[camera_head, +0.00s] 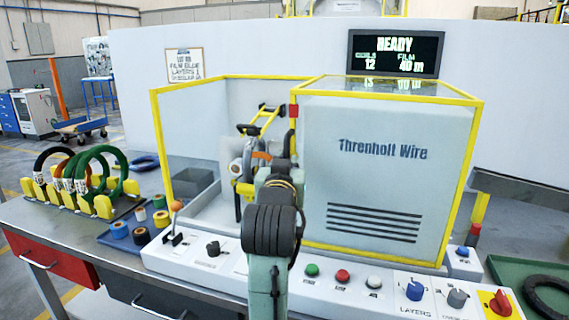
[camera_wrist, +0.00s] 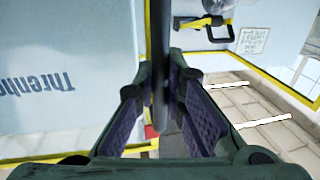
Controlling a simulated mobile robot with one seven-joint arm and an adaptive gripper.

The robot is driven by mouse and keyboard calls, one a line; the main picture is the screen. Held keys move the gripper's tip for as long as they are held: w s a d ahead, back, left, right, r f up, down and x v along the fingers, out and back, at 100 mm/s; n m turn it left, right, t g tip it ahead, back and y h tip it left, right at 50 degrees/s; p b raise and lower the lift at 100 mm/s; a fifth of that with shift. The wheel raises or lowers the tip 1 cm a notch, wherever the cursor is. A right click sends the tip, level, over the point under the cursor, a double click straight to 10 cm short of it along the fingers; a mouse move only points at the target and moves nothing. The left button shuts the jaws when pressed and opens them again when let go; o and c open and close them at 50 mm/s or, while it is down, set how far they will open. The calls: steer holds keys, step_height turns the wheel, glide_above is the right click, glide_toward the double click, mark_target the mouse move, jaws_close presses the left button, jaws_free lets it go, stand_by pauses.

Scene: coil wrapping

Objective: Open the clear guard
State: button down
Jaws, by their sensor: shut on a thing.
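The clear guard has yellow edges, and a yellow-edged frame (camera_head: 382,86) runs around the grey housing marked Threnholt Wire in the head view. My gripper (camera_wrist: 160,88) is shut on a dark upright bar, the guard handle (camera_wrist: 161,35), which passes between its purple-padded fingers. In the head view my arm hides most of the grip, at the front left edge of the housing. The bay to the left of the housing shows its inside parts. I cannot tell exactly where the clear panel ends.
A control panel (camera_head: 330,285) with knobs and buttons runs along the front. Coils (camera_head: 95,170) stand in a rack at left, near tape rolls on a blue tray (camera_head: 118,238). A display (camera_head: 395,53) reads READY. A green tray (camera_head: 520,270) lies at right.

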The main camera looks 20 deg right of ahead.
steer(key=c, duration=1.6)
jaws_free()
steer(key=shift+c, duration=0.2)
steer(key=shift+s, duration=0.15)
steer(key=v, duration=0.7)
steer(key=shift+s+a, duration=0.1)
